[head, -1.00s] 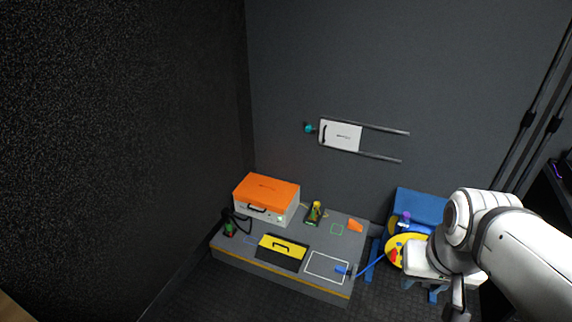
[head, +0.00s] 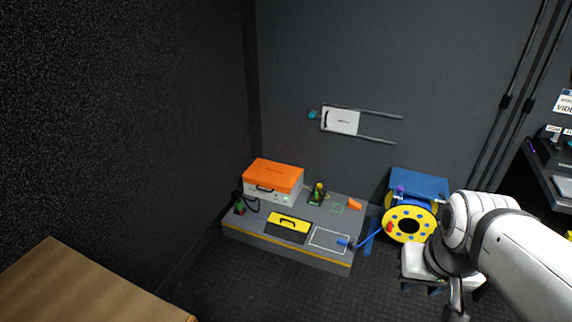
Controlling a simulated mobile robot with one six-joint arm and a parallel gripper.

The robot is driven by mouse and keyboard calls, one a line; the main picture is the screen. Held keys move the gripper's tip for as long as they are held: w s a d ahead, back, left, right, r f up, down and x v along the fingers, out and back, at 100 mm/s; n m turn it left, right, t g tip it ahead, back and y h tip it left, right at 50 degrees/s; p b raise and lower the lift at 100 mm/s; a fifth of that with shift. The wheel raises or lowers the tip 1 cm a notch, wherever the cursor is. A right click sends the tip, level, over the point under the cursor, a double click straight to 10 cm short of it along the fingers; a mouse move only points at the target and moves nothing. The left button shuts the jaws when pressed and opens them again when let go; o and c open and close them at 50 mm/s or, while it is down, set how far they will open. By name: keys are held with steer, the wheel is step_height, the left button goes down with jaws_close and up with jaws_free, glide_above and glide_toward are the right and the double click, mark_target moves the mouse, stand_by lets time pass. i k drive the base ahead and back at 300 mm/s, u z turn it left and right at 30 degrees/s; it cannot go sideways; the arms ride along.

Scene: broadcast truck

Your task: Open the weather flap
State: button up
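No label readable here names the weather flap. A white sliding panel (head: 341,120) with a dark handle at its left end sits on two dark horizontal rails on the back wall. The rails run on bare to its right, and a teal knob (head: 312,115) is at its left. A yellow flap with a black handle (head: 289,224) lies on the low grey platform (head: 262,238). A grey case with an orange lid (head: 273,174) stands behind it, lid down. My gripper (head: 457,304) hangs below my white arm at the lower right, apart from all these. Its fingers are too unclear to read.
A yellow cable reel (head: 410,225) with a blue frame stands right of the platform. A blue cable (head: 368,238) runs from it to the platform. A wooden top (head: 85,285) is at the lower left. Equipment racks (head: 552,165) stand at the right edge. Dark floor lies in front of the platform.

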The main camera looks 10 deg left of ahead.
mark_target(274, 176)
steer(key=z, duration=0.15)
steer(key=k, duration=0.4)
steer(key=u, duration=0.85)
steer(key=i, duration=2.4)
steer(key=z, duration=0.9)
steer(key=i, duration=0.15)
